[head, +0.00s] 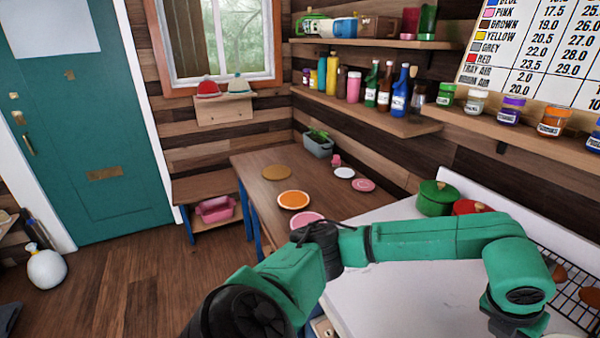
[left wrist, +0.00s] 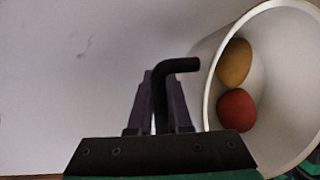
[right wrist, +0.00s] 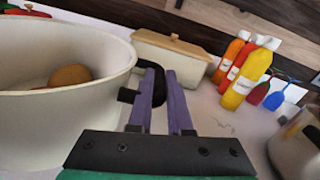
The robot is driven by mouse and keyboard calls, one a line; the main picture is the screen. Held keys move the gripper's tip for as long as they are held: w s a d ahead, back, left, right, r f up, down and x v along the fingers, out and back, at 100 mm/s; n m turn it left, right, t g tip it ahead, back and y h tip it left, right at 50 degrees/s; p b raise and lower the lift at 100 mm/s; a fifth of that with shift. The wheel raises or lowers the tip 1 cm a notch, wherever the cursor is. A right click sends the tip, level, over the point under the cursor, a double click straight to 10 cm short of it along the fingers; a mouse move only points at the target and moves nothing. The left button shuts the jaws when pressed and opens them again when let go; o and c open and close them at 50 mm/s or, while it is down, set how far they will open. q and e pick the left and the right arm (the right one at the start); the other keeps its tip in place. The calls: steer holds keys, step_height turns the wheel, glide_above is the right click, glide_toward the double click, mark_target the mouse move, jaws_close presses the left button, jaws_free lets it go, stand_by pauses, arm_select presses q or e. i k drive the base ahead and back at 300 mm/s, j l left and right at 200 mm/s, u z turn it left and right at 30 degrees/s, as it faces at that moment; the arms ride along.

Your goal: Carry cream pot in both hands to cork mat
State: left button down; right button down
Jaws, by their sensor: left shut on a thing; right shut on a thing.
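The cream pot (left wrist: 211,75) is at the right of the left wrist view, with a yellow-brown round item (left wrist: 234,63) and a red one (left wrist: 237,110) inside. My left gripper (left wrist: 162,92) is shut on its black bent handle. In the right wrist view the pot (right wrist: 70,120) is at the left. My right gripper (right wrist: 160,88) is shut on the opposite black handle. I cannot tell whether the pot touches the counter. The head view shows neither pot nor gripper tips. The round tan cork mat (head: 276,173) lies bare at the far end of the wooden table.
The wooden table (head: 249,165) also holds an orange mat (head: 293,200), a pink mat (head: 306,219), small discs and a grey planter (head: 318,145). A green pot (head: 437,197) and a red pot (head: 473,207) stand on the white counter (head: 370,300). Bottles (right wrist: 245,78) stand near my right gripper.

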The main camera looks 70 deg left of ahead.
mark_target(276, 171)
steer(key=j+u, duration=0.1)
steer(key=j, duration=0.6)
steer(key=j+u, duration=0.1)
steer(key=j, duration=0.6)
steer(key=i+j, duration=0.15)
steer(key=j, duration=0.55)
steer(key=j+u, duration=0.15)
steer(key=j, duration=0.55)
steer(key=i+j+u, duration=0.1)
steer(key=j, duration=0.55)
steer(key=i+j+u, duration=0.1)
steer(key=j, duration=0.6)
steer(key=i+j+u, duration=0.1)
steer(key=j, duration=0.55)
steer(key=i+j, duration=0.3)
steer(key=j, duration=0.35)
steer(key=u, duration=0.05)
